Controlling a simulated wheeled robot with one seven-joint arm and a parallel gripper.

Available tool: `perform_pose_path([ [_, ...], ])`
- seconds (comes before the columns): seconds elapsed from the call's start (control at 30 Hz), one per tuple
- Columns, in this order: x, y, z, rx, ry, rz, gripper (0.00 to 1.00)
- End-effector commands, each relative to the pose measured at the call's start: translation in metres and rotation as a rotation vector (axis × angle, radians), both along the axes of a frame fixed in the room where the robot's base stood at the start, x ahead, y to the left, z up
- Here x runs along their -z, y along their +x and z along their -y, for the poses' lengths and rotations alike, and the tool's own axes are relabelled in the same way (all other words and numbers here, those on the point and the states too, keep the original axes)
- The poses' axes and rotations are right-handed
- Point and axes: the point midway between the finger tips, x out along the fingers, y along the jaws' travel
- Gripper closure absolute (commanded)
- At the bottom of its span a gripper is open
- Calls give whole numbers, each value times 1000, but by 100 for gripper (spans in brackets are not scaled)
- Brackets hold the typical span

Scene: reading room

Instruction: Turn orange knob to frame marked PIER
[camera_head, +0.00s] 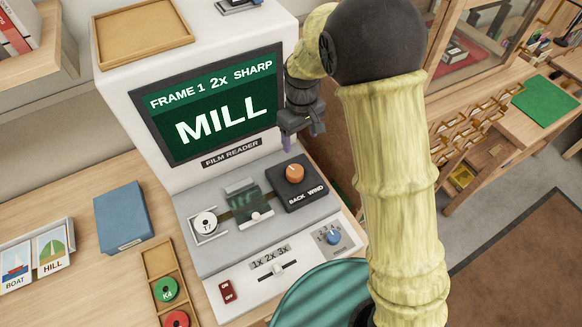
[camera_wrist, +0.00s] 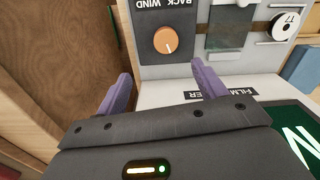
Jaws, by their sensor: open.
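The orange knob (camera_head: 294,173) sits on a dark plate marked BACK and WIND, at the right of the film reader's grey deck. It also shows in the wrist view (camera_wrist: 166,40), with a small white mark on its face. The reader's screen (camera_head: 212,107) reads FRAME 1, 2x, SHARP and MILL in white on green. My gripper (camera_head: 287,143) is above and behind the knob, close to the screen's right edge. In the wrist view its two purple fingers (camera_wrist: 161,82) are apart with nothing between them, and the knob lies beyond their tips.
A film reel (camera_head: 206,224) and a glass film gate (camera_head: 249,205) are left of the knob. A blue focus knob (camera_head: 333,237), a zoom slider (camera_head: 277,268) and a red switch (camera_head: 227,291) are in front. A blue box (camera_head: 124,217) and picture cards (camera_head: 50,249) are at left.

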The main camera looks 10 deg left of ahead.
Motion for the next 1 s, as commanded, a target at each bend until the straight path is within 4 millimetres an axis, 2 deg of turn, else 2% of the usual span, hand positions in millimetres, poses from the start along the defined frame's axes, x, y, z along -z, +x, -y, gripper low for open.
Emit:
perform_pose_path([
  [0.23, 44, -7, -13, -28, -1, -6, 30],
  [0.7, 124, -7, -12, -26, -1, -4, 30],
  [0.83, 139, -6, -12, -26, 0, -1, 30],
  [1.0, 147, -6, -12, -25, 1, -1, 30],
])
